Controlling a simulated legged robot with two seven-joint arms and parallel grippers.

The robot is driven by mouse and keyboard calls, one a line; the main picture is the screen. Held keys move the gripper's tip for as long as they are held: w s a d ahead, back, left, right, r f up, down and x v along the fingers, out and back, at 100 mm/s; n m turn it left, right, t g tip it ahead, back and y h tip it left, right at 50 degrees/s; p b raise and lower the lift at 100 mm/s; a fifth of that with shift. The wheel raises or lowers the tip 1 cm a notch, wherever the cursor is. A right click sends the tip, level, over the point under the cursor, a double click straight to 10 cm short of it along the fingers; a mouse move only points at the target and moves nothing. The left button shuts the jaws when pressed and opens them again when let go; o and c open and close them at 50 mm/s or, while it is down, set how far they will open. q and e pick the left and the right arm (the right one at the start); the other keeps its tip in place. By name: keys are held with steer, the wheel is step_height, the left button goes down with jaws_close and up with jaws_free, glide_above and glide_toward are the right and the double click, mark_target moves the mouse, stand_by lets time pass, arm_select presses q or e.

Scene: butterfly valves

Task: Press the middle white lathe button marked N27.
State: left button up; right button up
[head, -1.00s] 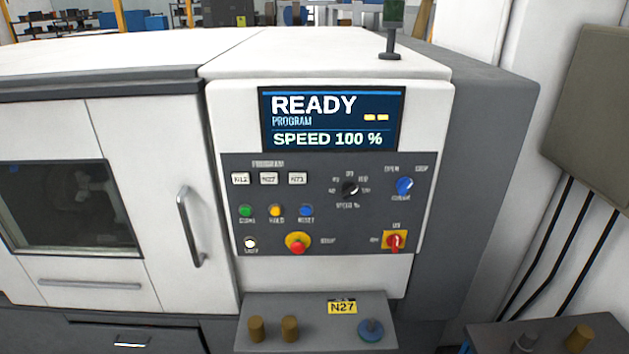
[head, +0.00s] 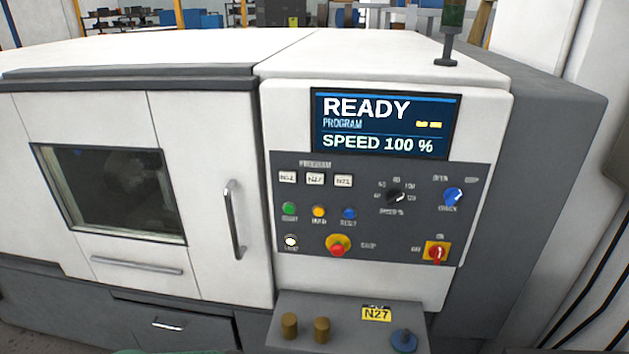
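The white N27 button (head: 315,179) is the middle one of three white buttons in the PROGRAM row on the lathe's dark control panel (head: 370,235). A white button (head: 287,177) is on its left and another (head: 344,181) on its right. The screen (head: 380,124) above reads READY, PROGRAM with two dashes, and SPEED 100 %. A yellow N27 tag (head: 376,314) is on the shelf below the panel. Neither of my grippers shows in the head view.
Green (head: 289,208), yellow (head: 319,211) and blue (head: 349,214) buttons sit below the white row, with a red emergency knob (head: 338,246) lower down. The grey shelf (head: 345,308) juts out below, holding two brown cylinders and a blue-topped part. A door handle (head: 235,220) is left of the panel.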

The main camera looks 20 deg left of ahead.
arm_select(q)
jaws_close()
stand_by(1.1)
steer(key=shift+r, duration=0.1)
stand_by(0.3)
